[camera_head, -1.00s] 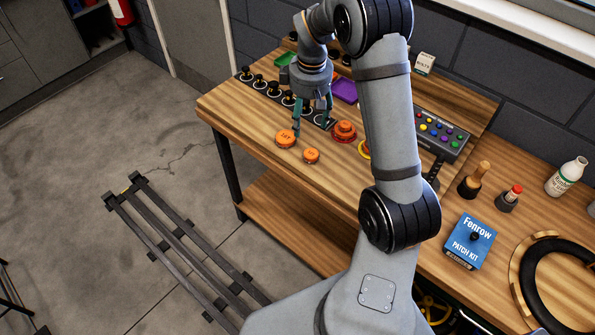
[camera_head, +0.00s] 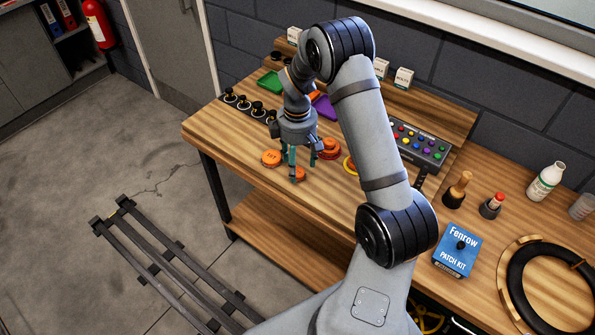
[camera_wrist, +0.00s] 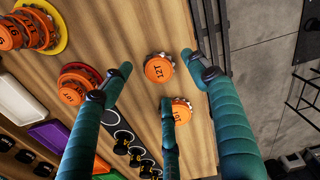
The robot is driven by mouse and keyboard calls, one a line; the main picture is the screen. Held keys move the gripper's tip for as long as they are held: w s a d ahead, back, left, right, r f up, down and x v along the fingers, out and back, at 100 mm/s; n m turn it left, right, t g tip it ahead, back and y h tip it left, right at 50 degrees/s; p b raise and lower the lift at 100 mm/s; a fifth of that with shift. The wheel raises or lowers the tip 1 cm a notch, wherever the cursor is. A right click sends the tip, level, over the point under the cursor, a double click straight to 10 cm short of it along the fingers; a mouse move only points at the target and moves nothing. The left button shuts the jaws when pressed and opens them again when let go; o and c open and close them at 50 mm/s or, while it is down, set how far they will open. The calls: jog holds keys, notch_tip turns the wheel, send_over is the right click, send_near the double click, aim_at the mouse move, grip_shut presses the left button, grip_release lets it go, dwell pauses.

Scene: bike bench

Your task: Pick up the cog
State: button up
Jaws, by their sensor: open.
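An orange cog marked 12T (camera_wrist: 159,69) lies on the wooden bench in the wrist view, in the space between my fingers. It also shows in the head view (camera_head: 299,174), partly behind a fingertip. A second orange cog (camera_wrist: 180,110) lies near it, partly covered by a finger; in the head view it is to the left (camera_head: 271,158). My gripper (camera_head: 298,164) is open and empty, pointing down over the 12T cog. Its teal fingers appear spread around that cog, and I cannot tell the remaining height.
A red-based cog stack (camera_wrist: 80,85) and a yellow-based stack (camera_wrist: 36,30) stand close by. Black pegs (camera_head: 244,105), a green tray (camera_head: 270,82) and a purple tray (camera_head: 323,107) lie behind. The button box (camera_head: 417,143) and patch kit (camera_head: 457,250) are to the right. The bench front is clear.

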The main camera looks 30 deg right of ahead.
aim_at(298, 174)
jog(key=shift+w+f, duration=0.1)
jog(key=shift+f, duration=1.3)
jog(key=shift+d, duration=0.1)
jog(key=shift+c, duration=1.4)
jog(key=c, duration=1)
jog(key=shift+r, duration=0.1)
